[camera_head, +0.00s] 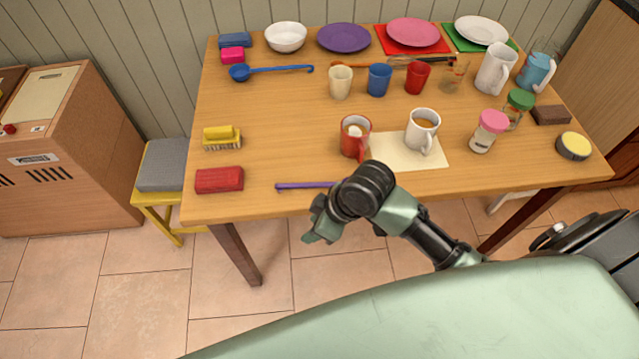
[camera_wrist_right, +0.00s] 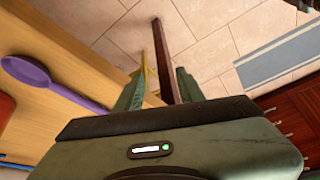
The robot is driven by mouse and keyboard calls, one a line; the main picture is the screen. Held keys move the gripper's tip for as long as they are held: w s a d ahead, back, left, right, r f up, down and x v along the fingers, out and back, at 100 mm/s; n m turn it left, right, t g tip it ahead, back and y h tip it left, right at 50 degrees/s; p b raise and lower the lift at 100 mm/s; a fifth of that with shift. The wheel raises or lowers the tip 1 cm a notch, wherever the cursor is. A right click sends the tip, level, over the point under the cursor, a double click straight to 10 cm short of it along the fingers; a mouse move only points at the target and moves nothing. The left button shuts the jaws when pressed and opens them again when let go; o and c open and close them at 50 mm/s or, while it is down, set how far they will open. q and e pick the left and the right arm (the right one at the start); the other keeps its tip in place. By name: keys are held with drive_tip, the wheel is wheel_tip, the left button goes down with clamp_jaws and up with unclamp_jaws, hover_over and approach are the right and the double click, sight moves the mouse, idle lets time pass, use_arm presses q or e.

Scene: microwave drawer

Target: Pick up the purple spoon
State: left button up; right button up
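The purple spoon (camera_head: 305,186) lies on the table near its front edge. In the head view its handle shows and its right part is hidden behind my right arm. In the right wrist view its bowl (camera_wrist_right: 27,71) is at the left and its handle runs toward my gripper. My right gripper (camera_head: 316,231) is just off the table's front edge, in front of the spoon and apart from it. In the right wrist view its two fingers (camera_wrist_right: 158,90) are spread with nothing between them. My left gripper is not in view.
A red block (camera_head: 219,180) lies left of the spoon. A red mug (camera_head: 354,140) and a white mug (camera_head: 422,132) stand behind it, near a cream mat (camera_head: 398,163). Several cups, plates and jars fill the back and right.

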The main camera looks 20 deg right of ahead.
sight(307, 184)
drive_tip(key=w+d+r+n, duration=0.1)
drive_tip(key=w+d+r, duration=0.1)
drive_tip(key=w, duration=0.1)
drive_tip(key=w+d+r+n+g, duration=0.1)
drive_tip(key=w+d+r+n, duration=0.1)
drive_tip(key=w, duration=0.2)
drive_tip(key=w+d+r+n, duration=0.1)
drive_tip(key=w+d+r, duration=0.1)
drive_tip(key=w+r, duration=0.1)
drive_tip(key=shift+w+d+n+g, duration=0.25)
drive_tip(key=shift+w+n+g, duration=0.05)
drive_tip(key=shift+w, duration=0.4)
drive_tip(key=x, duration=0.5)
drive_tip(key=p+x, duration=0.1)
drive_tip(key=x, duration=0.1)
drive_tip(key=shift+s+a+f, duration=0.25)
drive_tip(key=shift+s, duration=0.05)
drive_tip(key=shift+c, duration=0.4)
clamp_jaws()
